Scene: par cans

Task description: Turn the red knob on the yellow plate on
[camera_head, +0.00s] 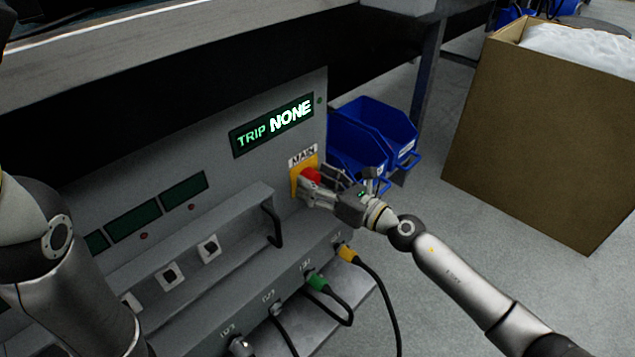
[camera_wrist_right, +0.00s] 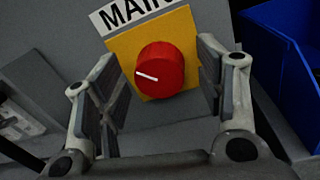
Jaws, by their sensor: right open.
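The red knob (camera_wrist_right: 160,70) sits on the yellow plate (camera_wrist_right: 179,27) under a "MAIN" label, on the grey panel. Its white mark points left in the right wrist view. In the head view the red knob (camera_head: 309,175) and the yellow plate (camera_head: 294,181) are partly covered by my right gripper (camera_head: 318,186). My right gripper (camera_wrist_right: 158,95) is open, with one finger on each side of the knob and gaps visible on both sides. How deep the fingertips reach around the knob is hard to tell. My left arm is at the left edge; its gripper is out of view.
A lit display (camera_head: 273,125) reads "TRIP NONE". A grey ledge with a black handle (camera_head: 272,224) juts out left of the knob. Cables with yellow and green plugs (camera_head: 318,282) hang below. Blue bins (camera_head: 372,132) and a cardboard box (camera_head: 545,125) stand to the right.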

